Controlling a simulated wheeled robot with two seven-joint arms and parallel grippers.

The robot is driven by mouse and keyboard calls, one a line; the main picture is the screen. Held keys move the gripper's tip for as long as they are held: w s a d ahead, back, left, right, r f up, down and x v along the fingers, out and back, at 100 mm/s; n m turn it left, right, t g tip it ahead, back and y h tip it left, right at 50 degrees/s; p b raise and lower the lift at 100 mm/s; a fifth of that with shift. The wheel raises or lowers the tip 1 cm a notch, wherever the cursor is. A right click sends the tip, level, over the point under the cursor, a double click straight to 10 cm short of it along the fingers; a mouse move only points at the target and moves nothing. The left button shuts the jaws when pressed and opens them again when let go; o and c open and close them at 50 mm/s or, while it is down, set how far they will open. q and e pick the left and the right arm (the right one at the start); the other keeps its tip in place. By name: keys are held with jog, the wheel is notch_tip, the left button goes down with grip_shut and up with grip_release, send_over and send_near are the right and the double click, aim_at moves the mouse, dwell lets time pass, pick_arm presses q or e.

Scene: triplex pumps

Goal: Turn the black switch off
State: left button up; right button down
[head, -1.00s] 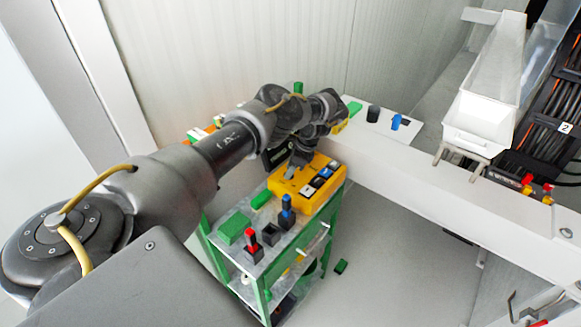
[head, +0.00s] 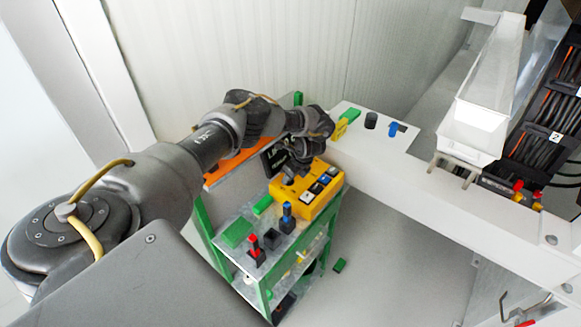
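A yellow switch box (head: 318,209) sits on top of a green-framed cart. Its face carries several small switches: a black switch (head: 315,188), a blue one and pale ones. They are small, and I cannot tell the black switch's position. My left arm comes in from the left, and its dark gripper (head: 288,174) is at the left part of the box, left of the black switch. I cannot tell whether it touches the box. The fingers are too small and dark to show whether they are open or shut. My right gripper is not in view.
On the cart's top stand a red-topped joystick (head: 255,246), a blue-topped one (head: 287,216), a black box (head: 272,239) and green blocks (head: 237,233). A white beam (head: 440,185) with a black cylinder (head: 371,120) and blue piece (head: 393,129) runs to the right. A wall stands behind.

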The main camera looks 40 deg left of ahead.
aim_at(295, 185)
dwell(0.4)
pick_arm(q)
jog(key=o, duration=1)
jog(key=b+v, duration=0.1)
jog(key=v, duration=0.3)
jog(key=shift+w+d+r+b, duration=0.1)
jog(key=shift+d+r+b, duration=0.05)
jog(key=shift+r+b, duration=0.2)
jog(key=d+b, duration=0.2)
jog(key=d, duration=0.8)
jog(key=shift+d, duration=0.4)
jog(key=shift+d+r, duration=0.15)
jog(key=shift+d, duration=0.5)
